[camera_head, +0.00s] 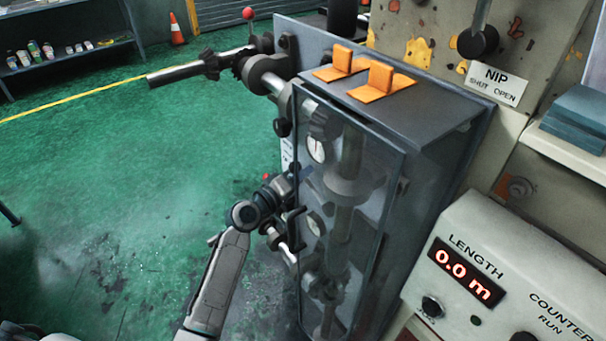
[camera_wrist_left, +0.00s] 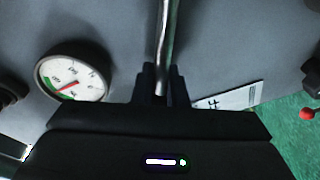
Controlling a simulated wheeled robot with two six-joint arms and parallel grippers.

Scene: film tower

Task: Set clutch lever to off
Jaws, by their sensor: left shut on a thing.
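My left gripper (camera_head: 298,180) is at the left side of the grey machine cabinet, and its arm comes up from the bottom of the head view. In the left wrist view its two fingers (camera_wrist_left: 162,80) are shut on a bright metal rod (camera_wrist_left: 165,30). The rod looks like the clutch lever's shaft. It runs up out of the top of that view, so its end is hidden. A white label (camera_wrist_left: 235,97) shows partly beside the fingers; its words are mostly hidden. My right gripper is not in view.
A round gauge (camera_wrist_left: 72,78) sits left of the fingers. A red knob (camera_wrist_left: 307,113) is at the right edge. The cabinet (camera_head: 450,125) has a clear door (camera_head: 375,185) and orange blocks (camera_head: 381,76) on top. A console (camera_head: 480,240) stands at right. Green floor lies open at left.

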